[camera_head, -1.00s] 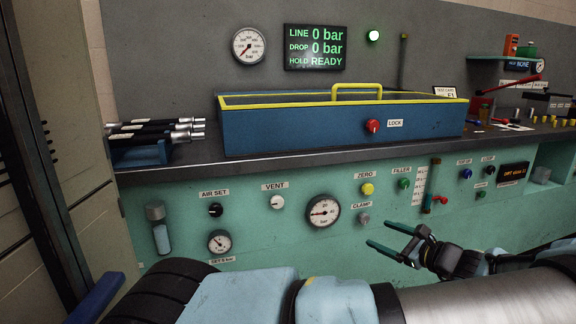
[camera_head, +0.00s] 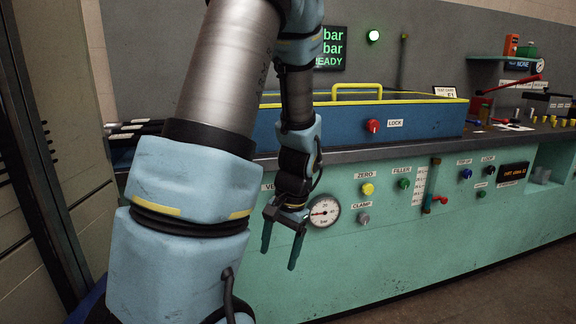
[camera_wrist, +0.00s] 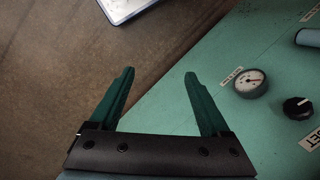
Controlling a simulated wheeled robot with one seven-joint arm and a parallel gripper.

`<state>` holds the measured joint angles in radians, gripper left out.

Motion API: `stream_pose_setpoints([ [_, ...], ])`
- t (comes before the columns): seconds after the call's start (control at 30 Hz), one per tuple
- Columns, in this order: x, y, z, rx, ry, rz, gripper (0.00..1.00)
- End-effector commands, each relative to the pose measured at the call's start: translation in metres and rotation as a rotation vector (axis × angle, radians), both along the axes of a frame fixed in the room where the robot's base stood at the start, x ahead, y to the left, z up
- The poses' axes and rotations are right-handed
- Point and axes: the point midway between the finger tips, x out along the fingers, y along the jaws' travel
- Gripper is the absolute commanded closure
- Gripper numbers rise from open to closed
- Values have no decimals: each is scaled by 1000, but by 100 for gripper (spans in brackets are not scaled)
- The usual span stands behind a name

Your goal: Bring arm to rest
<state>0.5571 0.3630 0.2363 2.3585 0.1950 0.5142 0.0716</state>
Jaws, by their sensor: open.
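My gripper (camera_head: 280,246) hangs down in front of the teal bench panel (camera_head: 340,255) in the head view. Its two fingers point downward, spread apart with nothing between them. In the wrist view my gripper (camera_wrist: 158,88) is also open and empty. My arm stands folded upright across the left half of the head view. It hides part of the display and the left part of the bench.
The blue box with yellow rim (camera_head: 420,118) stands on the bench top. The pressure gauge (camera_head: 322,211) is just right of my gripper. The yellow ZERO button (camera_head: 367,189) and CLAMP knob (camera_head: 363,219) are further right. Floor (camera_head: 500,280) at lower right is clear.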

Motion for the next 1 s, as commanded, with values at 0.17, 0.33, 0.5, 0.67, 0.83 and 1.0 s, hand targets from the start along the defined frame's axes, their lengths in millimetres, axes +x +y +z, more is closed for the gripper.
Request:
stream_pose_setpoints([
  [0.17, -15, 21, 29, -124, -72, 210, 19],
  [0.33, -25, 34, 47, -188, -130, 344, 19],
  [0.5, -35, 46, 62, -231, -185, 451, 19],
  [0.67, -36, 46, 90, -238, -192, 467, 19],
  [0.83, -36, 46, 120, -238, -191, 466, 19],
  [1.0, -36, 46, 162, -237, -191, 465, 19],
])
